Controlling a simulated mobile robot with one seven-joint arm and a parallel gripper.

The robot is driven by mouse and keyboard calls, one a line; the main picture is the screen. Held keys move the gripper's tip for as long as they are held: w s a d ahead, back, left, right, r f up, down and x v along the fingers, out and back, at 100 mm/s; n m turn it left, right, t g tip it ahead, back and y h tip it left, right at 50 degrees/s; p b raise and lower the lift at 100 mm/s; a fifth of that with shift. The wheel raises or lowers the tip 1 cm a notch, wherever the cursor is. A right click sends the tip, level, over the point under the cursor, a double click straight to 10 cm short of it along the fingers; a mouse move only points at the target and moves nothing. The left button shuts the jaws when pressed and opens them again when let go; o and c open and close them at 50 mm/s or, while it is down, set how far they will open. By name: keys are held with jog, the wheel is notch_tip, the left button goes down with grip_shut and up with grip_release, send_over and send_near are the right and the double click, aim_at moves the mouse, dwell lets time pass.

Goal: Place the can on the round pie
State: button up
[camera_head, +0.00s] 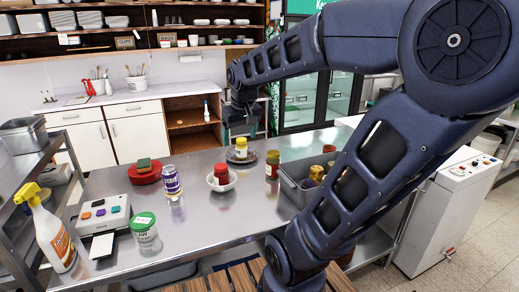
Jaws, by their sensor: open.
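A purple and white can (171,183) stands upright on the steel table, left of the middle. A flat red round thing (143,178) lies to its left, with a green and brown block on top. A dark flat round thing (230,157) lies farther back, with a yellow jar (241,147) standing on it. I cannot tell which of these two round things is the pie. My gripper (239,130) is open, small in the picture, above and behind the yellow jar and apart from the can. Its fingers are hard to make out.
A white bowl (230,183) holds a red jar right of the can. Another jar (272,165) and a grey bin (292,193) stand farther right. A green-lidded jar (144,228), a button box (98,218) and a spray bottle (53,235) stand at the front left.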

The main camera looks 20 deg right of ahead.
jog(key=s+d+f+m+t, duration=0.1)
jog(key=s+d+m, duration=0.1)
jog(key=s, duration=0.6)
jog(key=shift+s+d+f, duration=0.2)
jog(key=shift+d+f, duration=0.2)
jog(key=shift+d, duration=0.25)
dwell(0.5)
